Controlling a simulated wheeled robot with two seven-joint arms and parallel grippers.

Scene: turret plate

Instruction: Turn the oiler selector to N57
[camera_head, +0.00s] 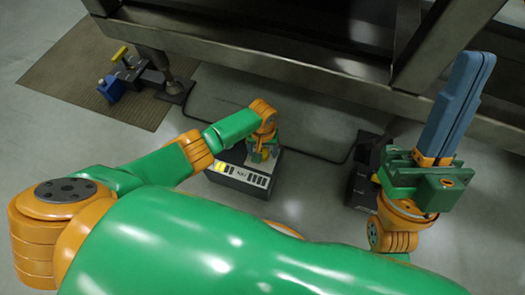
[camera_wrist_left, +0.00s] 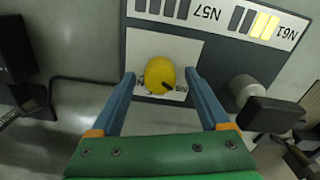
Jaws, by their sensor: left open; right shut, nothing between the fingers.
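The oiler selector is a round yellow knob (camera_wrist_left: 160,75) on a white plate (camera_wrist_left: 143,45), with a dark mark on its lower right side. Letters on the plate are partly hidden by the knob; "BN" shows beside it. My left gripper (camera_wrist_left: 160,73) is open, one blue finger on each side of the knob, with small gaps visible. The panel strip above carries an N57 label (camera_wrist_left: 205,13) with dark bars and an N61 label (camera_wrist_left: 271,28) with yellow lit bars. In the head view, my left wrist hides the knob on the panel box (camera_head: 239,180). My right gripper (camera_head: 484,58) is shut and empty, raised at the right.
A grey cylinder with a dark block (camera_wrist_left: 272,112) stands right of the plate. In the head view, a dark stand (camera_head: 362,180) is right of the box, and a blue and yellow device (camera_head: 112,88) is on a brown mat at far left. Metal beams cross the back.

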